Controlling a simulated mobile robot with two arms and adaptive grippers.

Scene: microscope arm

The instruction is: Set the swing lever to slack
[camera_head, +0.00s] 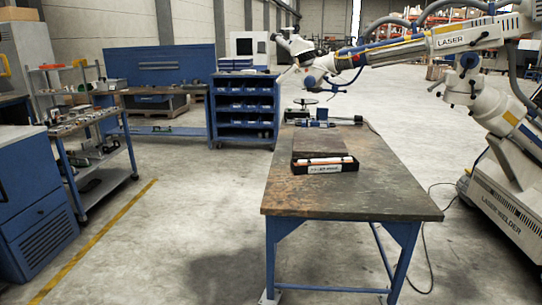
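A white laser welder arm (405,50) with a LASER label reaches left from the upper right, above the far part of a workbench. A microscope head (298,47) sits at its left end. A lower white arm joint (462,88) at the right has small dark handles. These parts are too small for me to tell which one is the swing lever or how it is set. Neither of my grippers is in view.
A blue-legged workbench (345,194) stands ahead, bearing a small black tray (325,168). The welder cabinet (508,187) is right of it, with cables on the floor. A tool cart (98,152) stands left. Open floor (180,220) lies between cart and bench.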

